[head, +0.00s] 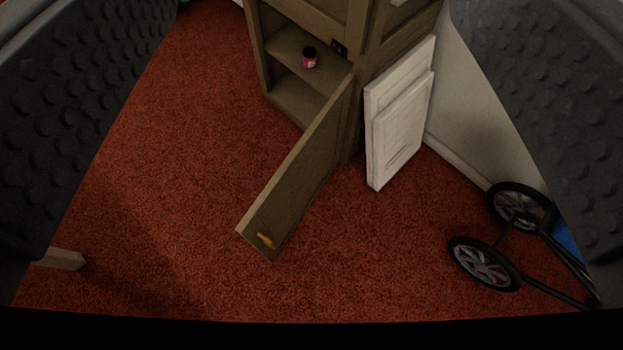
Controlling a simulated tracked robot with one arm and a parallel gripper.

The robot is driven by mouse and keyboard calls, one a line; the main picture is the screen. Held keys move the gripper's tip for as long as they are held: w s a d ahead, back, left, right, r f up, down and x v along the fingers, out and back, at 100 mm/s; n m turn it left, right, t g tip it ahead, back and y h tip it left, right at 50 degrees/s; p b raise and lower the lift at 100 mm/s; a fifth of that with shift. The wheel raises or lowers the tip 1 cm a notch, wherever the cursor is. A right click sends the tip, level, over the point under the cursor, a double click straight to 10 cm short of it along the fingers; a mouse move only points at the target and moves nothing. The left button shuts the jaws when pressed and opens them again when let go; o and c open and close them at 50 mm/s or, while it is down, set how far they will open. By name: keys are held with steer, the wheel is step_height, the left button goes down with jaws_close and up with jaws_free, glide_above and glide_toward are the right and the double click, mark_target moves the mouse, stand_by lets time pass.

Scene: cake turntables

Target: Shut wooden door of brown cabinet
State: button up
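The brown cabinet (360,25) stands at the top middle with its lower compartment exposed. Its wooden door (300,175) stands wide open, hinged at the cabinet's right side and reaching out toward me over the carpet. A small yellow handle (266,240) shows near the door's free end. My gripper (315,130) is open, with its two dark, studded fingers at the left and right edges of the view. Nothing is between the fingers close up, and the door appears farther off, apart from them.
A small pink jar with a dark lid (309,58) sits on the cabinet shelf. White panels (398,125) lean beside the cabinet, by the pale wall (480,100). A wheeled frame (500,240) lies at the right. The red carpet (170,170) left of the door is mostly clear.

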steer(key=shift+w+f, duration=0.15)
steer(key=shift+w, duration=0.05)
steer(key=c, duration=0.5)
steer(key=shift+m+g+y, duration=0.4)
steer(key=shift+m+g, duration=0.3)
steer(key=w+f, duration=0.2)
steer(key=w+f+p, duration=0.1)
steer(key=f, duration=0.1)
steer(key=shift+w+d+f, duration=0.1)
steer(key=shift+w+d, duration=0.1)
steer(key=shift+w, duration=0.2)
jaws_close()
steer(key=w+f+m+g+y+p, duration=0.1)
steer(key=w+f+m+g+p, duration=0.1)
steer(key=w+f, duration=0.4)
steer(key=m+g+y+p, duration=0.6)
steer(key=m+g, duration=0.1)
steer(key=m, duration=1.4)
glide_toward(263, 209)
steer(key=shift+x, duration=2.95)
